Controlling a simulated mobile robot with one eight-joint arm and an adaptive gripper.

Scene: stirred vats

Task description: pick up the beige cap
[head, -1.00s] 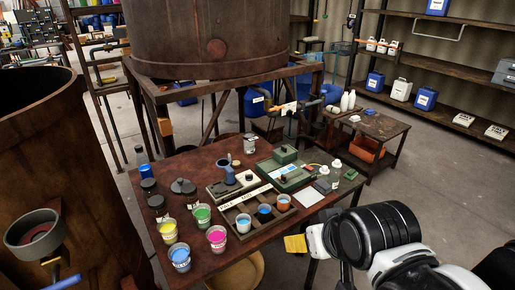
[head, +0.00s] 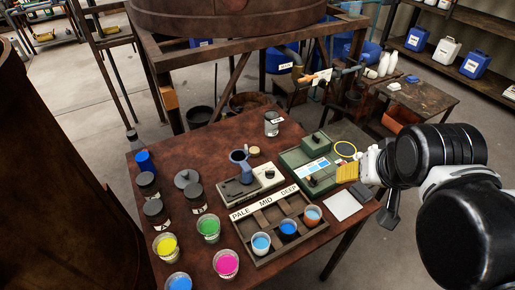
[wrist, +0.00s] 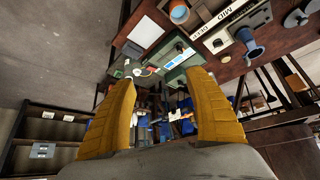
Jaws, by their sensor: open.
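The beige cap (head: 254,151) is a small round disc lying on the brown table (head: 215,143). It is just right of a blue-grey cup-shaped piece (head: 239,157) and behind a pale instrument in the head view. My gripper (head: 347,172), with yellow fingers, is at the table's right side near the green box, well right of the cap. In the wrist view my gripper (wrist: 160,105) has its fingers wide apart with nothing between them.
A green box (head: 305,158) stands between my gripper and the cap. A grey jar (head: 271,124) is behind the cap. A tray (head: 262,256) of paint cups, dark-lidded jars (head: 195,196) and open paint cups fill the front and left. A large vat (head: 230,18) stands behind the table.

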